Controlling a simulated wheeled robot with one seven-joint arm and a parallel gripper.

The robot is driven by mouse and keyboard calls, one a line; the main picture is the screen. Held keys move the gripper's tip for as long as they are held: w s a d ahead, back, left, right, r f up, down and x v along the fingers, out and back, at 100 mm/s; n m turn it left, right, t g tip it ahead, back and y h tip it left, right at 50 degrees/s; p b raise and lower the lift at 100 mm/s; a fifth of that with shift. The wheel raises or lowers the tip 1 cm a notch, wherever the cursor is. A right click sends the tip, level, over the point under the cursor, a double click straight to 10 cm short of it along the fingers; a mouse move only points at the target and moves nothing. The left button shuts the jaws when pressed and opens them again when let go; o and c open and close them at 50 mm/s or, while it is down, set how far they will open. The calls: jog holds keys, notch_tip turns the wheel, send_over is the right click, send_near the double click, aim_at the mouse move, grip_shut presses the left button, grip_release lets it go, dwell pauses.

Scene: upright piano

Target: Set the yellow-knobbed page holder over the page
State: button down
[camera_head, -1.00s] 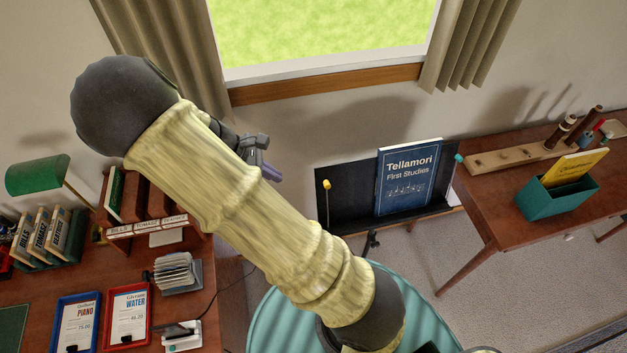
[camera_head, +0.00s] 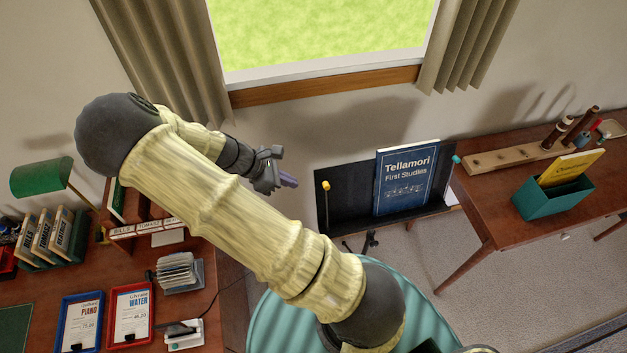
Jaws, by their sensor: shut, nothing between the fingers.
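The page holder with the yellow knob (camera_head: 326,185) stands upright at the left side of the black music desk (camera_head: 347,208). The blue book "Tellamori First Studies" (camera_head: 404,180) rests upright on the desk, right of its middle, apart from the yellow knob. A second holder with a teal knob (camera_head: 456,160) is at the desk's right side. My gripper (camera_head: 287,181) is shut and empty, left of the yellow knob in the picture and apart from it. Its purple-grey fingers point right. Most of the holder's lower arm is hard to make out against the black desk.
A side table at right bears a teal box (camera_head: 555,199) with a yellow book and a wooden rack (camera_head: 520,153). A left desk holds a green lamp (camera_head: 41,177), binders, red and blue framed cards and a card file (camera_head: 178,273). A window is behind.

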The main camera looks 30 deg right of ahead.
jog(key=s+d+f+p, duration=0.2)
jog(key=d+f+p, duration=0.1)
jog(key=d, duration=0.3)
jog(key=shift+f, duration=0.2)
jog(key=shift+s+d, duration=0.1)
